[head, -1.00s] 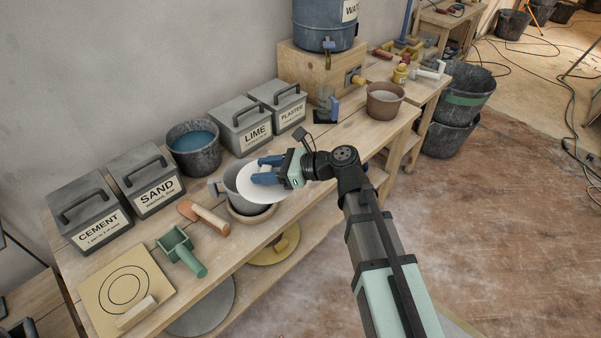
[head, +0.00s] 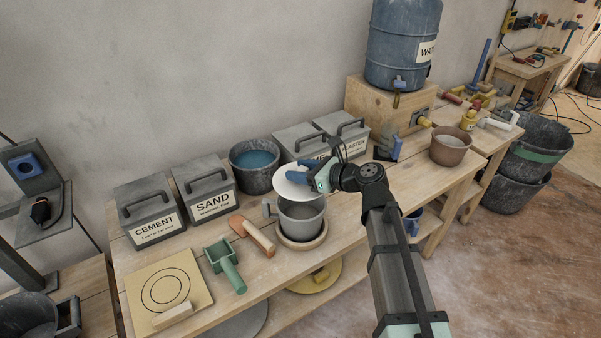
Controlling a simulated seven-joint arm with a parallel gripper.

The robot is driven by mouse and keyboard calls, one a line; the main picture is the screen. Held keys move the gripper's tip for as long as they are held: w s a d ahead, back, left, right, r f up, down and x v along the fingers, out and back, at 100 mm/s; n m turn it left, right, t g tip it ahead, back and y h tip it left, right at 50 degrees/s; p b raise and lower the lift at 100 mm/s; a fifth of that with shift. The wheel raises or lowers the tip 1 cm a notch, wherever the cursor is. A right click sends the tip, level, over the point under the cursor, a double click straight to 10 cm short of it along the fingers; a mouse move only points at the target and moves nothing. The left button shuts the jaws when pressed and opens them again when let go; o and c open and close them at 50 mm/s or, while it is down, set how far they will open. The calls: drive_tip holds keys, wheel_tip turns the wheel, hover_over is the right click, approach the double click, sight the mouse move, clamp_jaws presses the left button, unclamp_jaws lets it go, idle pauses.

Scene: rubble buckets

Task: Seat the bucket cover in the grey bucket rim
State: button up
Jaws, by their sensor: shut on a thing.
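The bucket cover (head: 288,183) is a white round disc. My gripper (head: 303,171), with blue fingers, is shut on its edge. It holds the cover tilted above and behind the grey bucket. The grey bucket (head: 302,219) has a handle on its left and stands upright on a round wooden base (head: 303,243) on the bench. Its opening shows below the cover, which is not in the rim. The cover hides part of the far rim, and I cannot tell the exact gap between them.
A dark bucket of blue liquid (head: 255,165) and the lime box (head: 298,143) stand just behind. The sand box (head: 206,189), an orange-ended trowel (head: 254,235) and a green scoop (head: 226,265) are to the left. A brown pot (head: 450,149) stands to the right.

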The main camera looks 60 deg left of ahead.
sight(301, 186)
drive_tip(key=shift+f, duration=0.1)
drive_tip(key=shift+f, duration=2.7)
drive_tip(key=shift+f, duration=0.5)
drive_tip(key=shift+f, duration=0.35)
drive_tip(key=shift+f, duration=0.35)
drive_tip(key=o, duration=1.1)
drive_tip(key=shift+o, duration=0.2)
drive_tip(key=shift+d, duration=0.15)
drive_tip(key=v, duration=1.3)
drive_tip(key=shift+w+d, duration=0.2)
